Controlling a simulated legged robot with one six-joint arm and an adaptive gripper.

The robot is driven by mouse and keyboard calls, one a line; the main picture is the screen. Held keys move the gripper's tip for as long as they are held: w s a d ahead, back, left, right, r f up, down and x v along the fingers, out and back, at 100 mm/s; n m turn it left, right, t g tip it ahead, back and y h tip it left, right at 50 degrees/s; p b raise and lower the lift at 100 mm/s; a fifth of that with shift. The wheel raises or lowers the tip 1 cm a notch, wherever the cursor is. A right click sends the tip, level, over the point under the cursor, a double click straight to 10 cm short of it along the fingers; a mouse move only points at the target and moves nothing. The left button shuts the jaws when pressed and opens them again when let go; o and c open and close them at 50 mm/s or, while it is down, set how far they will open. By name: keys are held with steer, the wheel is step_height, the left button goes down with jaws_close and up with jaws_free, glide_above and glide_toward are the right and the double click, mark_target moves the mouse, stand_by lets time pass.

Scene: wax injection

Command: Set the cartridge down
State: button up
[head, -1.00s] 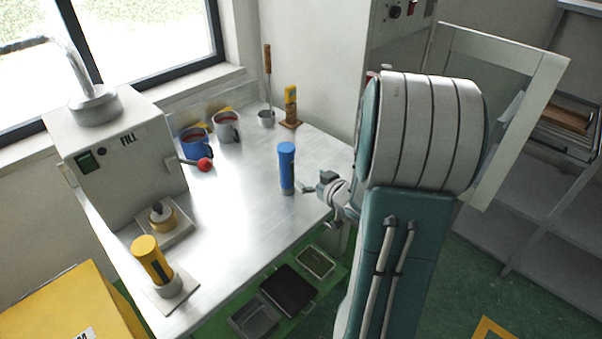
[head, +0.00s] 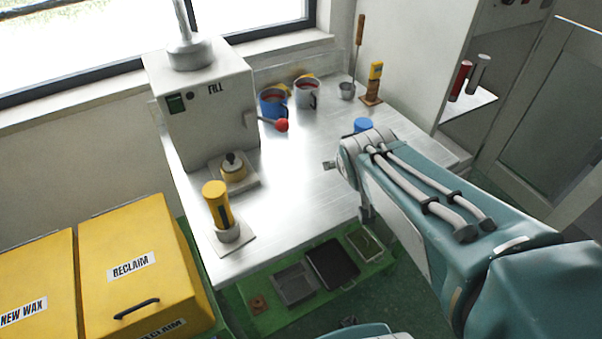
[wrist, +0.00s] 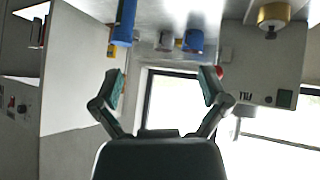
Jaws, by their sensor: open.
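A blue cartridge (head: 363,125) stands on the steel bench; in the head view my arm hides all but its top. It also shows in the upside-down wrist view (wrist: 125,22), off to the left of my fingers and not between them. My gripper (wrist: 162,76) is open and empty, with its two fingers spread wide. In the head view my arm hides most of the gripper. A yellow cartridge (head: 216,203) stands in a grey holder at the bench's front left.
A white fill machine (head: 205,105) with a red-knobbed lever stands at the left. A blue mug (head: 270,104), a grey mug (head: 307,96) and a yellow-handled tool on a wooden block (head: 373,84) line the back. The middle of the bench (head: 290,180) is clear.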

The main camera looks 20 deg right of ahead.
steer(key=s+a+r+n+g+y, duration=0.1)
steer(key=s+a+g+y, duration=0.1)
steer(key=s+a, duration=0.8)
steer(key=shift+s+a+r+g+y, duration=0.2)
steer(key=shift+g+y, duration=0.2)
steer(key=shift+y, duration=0.3)
